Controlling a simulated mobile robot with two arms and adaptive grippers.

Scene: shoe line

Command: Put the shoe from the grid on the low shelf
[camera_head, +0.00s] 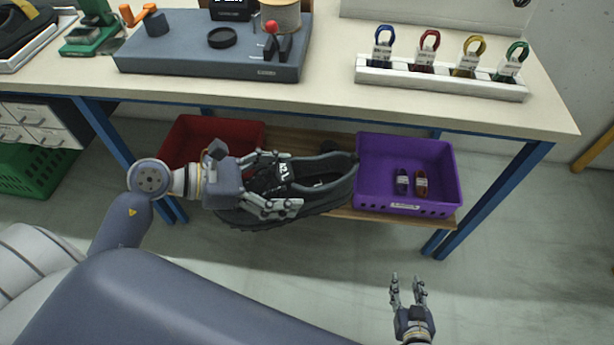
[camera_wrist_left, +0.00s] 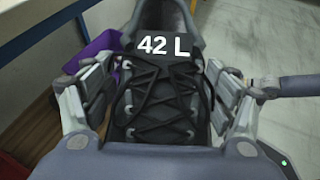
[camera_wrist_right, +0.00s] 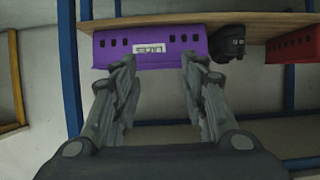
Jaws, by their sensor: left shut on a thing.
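A black shoe (camera_head: 330,187) with laces and a white "42 L" mark on its tongue is in my left gripper (camera_head: 276,183). The left wrist view shows the shoe (camera_wrist_left: 160,100) between both fingers, with the fingers against its sides. In the head view it appears in front of the low shelf (camera_head: 350,213), between the red and purple bins; I cannot tell whether it touches the shelf. My right gripper (camera_head: 408,283) is open and empty, low in front of the table. The shelf (camera_wrist_right: 200,29) also shows in the right wrist view.
A red bin (camera_head: 196,137) and a purple bin (camera_head: 441,168) with two small items stand on the low shelf. A dark object (camera_wrist_right: 229,43) sits between them. Blue table legs (camera_head: 490,205) flank the shelf.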

